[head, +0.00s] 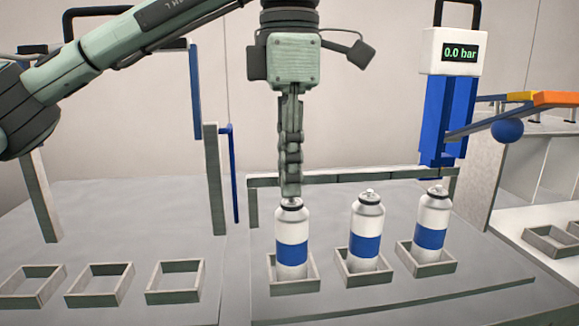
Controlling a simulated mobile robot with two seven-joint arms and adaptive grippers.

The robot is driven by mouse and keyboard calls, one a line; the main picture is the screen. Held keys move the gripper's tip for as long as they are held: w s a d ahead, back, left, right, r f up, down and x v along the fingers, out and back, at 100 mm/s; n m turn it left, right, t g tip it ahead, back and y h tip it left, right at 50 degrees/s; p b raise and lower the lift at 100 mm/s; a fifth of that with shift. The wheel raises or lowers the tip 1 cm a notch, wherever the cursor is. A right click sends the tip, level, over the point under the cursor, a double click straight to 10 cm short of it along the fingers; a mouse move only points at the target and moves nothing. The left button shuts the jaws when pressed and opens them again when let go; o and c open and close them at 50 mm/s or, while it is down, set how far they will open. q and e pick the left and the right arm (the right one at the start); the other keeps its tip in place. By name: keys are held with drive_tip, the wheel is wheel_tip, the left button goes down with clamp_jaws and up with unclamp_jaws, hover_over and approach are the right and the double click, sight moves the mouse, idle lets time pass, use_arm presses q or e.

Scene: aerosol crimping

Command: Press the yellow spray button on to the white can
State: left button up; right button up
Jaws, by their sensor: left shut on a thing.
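Three white cans with blue bands stand upright in square holders: a left can (292,243), a middle can (366,235) and a right can (432,222). My left gripper (290,192) points straight down over the left can, its fingertips at or just above the can's top. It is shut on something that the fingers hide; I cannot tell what. The tip of the left can is partly hidden, and I cannot tell whether the fingers touch it. No yellow spray button can be made out. My right gripper is not in view.
Several empty square holders (99,285) stand at the left. A blue press with a white display (454,53) reading 0.0 bar stands behind the right can. Its blue lever has a ball (507,130). A grey rail (350,178) runs behind the cans.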

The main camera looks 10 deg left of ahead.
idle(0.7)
use_arm(q)
drive_tip(key=o, duration=0.7)
drive_tip(key=shift+o, duration=0.2)
drive_tip(key=o, duration=0.6)
drive_tip(key=shift+c, duration=0.2)
